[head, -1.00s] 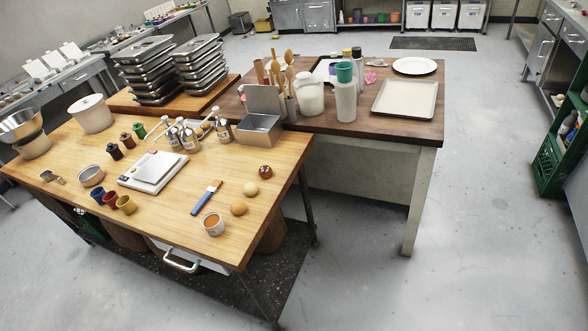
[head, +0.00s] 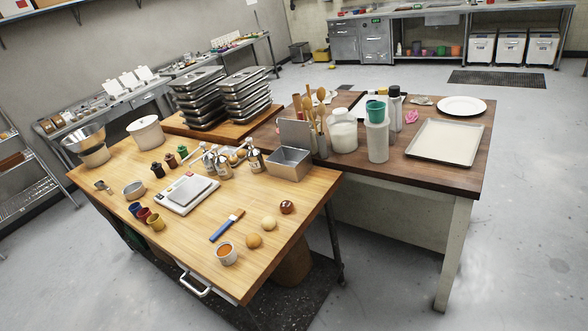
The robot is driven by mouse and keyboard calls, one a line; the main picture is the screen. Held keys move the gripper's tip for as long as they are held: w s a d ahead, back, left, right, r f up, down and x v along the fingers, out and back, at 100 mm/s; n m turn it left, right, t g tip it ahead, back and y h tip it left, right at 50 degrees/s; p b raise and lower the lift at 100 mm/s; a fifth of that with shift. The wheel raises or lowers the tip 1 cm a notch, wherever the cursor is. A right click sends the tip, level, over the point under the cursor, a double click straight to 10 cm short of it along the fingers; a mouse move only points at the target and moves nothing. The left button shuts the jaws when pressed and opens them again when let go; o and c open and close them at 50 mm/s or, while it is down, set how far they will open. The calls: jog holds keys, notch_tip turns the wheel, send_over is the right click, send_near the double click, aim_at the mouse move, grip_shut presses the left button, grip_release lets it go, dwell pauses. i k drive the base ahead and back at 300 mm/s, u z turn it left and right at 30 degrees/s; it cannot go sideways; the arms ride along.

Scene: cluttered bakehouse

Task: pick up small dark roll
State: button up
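The small dark roll (head: 287,207) is a round, glossy, reddish-brown ball. It sits on the light wooden table (head: 190,245), near its right edge. A pale roll (head: 269,223) and a tan roll (head: 254,241) lie in a row with it, toward the front. The dark roll is in plain sight with nothing over it. My gripper does not show in the head view.
A blue-handled brush (head: 227,225) and a small cup with orange contents (head: 227,253) lie near the rolls. A metal tin (head: 289,163) stands behind the dark roll. A darker table (head: 350,167) adjoins at right. Grey floor is open at right.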

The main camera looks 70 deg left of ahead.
aim_at(287, 207)
jog(key=u, duration=0.35)
jog(key=i, duration=1.25)
jog(key=u, duration=1.2)
jog(key=i, duration=0.85)
jog(key=u, duration=0.55)
jog(key=k, duration=0.9)
jog(key=u, duration=0.25)
jog(key=i, duration=0.9)
jog(key=z, duration=0.15)
